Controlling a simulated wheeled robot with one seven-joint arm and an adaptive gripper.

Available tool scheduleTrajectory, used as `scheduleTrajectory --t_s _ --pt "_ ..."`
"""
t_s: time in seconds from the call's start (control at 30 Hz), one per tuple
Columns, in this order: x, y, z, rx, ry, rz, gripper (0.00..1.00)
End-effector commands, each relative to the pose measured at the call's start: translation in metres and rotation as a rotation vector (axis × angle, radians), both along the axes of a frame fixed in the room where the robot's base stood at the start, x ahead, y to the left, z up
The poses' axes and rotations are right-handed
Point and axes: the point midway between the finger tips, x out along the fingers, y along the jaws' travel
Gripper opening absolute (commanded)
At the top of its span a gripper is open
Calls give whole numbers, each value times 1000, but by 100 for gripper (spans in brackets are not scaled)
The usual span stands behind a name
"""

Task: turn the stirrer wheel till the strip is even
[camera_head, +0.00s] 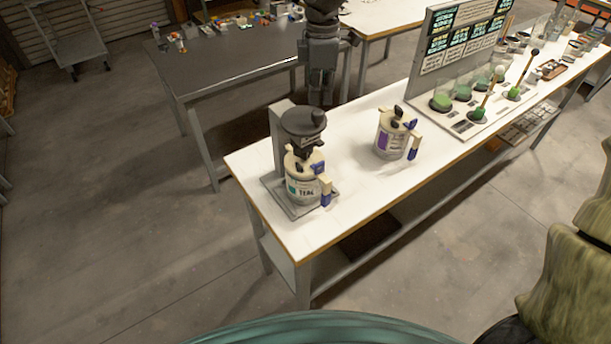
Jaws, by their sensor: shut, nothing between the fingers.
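The stirrer stand (281,130) is at the near left end of the white bench. A dark, round, wheel-like top (304,121) sits on it, above a pale tin (300,194) labelled TEAL. The tin stands upright on the stand's grey base, with a blue-tipped handle at its right. A small teal patch shows on its label; I cannot tell whether a strip there is even. My gripper (321,98) hangs pointing down behind the bench, above the wheel in the picture and apart from it. Its fingers are shut and empty.
A second tin (388,141) with a purple label stands to the right on the white bench (352,203). Further right is a sample board (460,50) with green pots. A dark table (225,65) is behind. An olive lumpy shape (570,270) blocks the lower right.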

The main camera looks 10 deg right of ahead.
Motion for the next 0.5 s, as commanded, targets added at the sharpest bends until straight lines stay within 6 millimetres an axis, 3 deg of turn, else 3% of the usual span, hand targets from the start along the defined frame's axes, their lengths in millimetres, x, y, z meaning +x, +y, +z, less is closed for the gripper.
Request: scheduleTrajectory --t_s 0.5 --pt "0 0 -20 -1 1 0 0"
